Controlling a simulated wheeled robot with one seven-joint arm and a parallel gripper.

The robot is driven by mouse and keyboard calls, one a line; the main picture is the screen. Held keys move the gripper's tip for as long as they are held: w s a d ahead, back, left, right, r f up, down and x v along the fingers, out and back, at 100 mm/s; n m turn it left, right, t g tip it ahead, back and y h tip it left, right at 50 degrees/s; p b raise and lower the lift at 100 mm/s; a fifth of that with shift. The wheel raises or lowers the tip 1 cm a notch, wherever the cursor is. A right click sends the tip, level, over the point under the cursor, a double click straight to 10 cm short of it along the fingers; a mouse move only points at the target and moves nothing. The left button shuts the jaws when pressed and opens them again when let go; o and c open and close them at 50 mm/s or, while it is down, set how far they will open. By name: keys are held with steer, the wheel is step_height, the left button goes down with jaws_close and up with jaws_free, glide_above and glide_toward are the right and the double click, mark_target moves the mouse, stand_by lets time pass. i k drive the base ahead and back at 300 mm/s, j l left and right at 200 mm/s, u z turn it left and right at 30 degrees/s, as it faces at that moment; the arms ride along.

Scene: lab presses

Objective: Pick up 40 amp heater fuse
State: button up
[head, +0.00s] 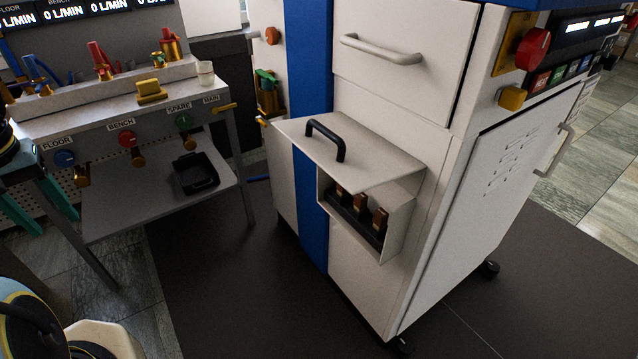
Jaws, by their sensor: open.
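The fuse box (398,222) on the white cabinet's front is open at the front, under a raised white lid (385,160) with a black handle (326,140). Three brown-topped fuses stand in a row on a dark holder inside: a left fuse (341,192), a middle fuse (361,204) and a right fuse (380,219). Their lower parts are in shadow. I cannot read any rating, so I cannot tell which is the 40 amp heater fuse. My gripper (58,226), with teal fingers, is open at the far left edge, well apart from the fuses.
The bench (205,92) at left carries valves, and its lower shelf (130,218) holds a black tray (195,174). A drawer handle (382,50) juts out above the fuse box. The dark floor mat (220,290) before the cabinet is clear.

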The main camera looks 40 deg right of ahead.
mark_target(341, 191)
steer(key=k+l+u, duration=0.1)
steer(key=u, duration=0.25)
steer(key=k+l+u, duration=0.1)
steer(key=u, duration=0.25)
steer(key=k+u, duration=0.35)
steer(key=k, duration=0.9)
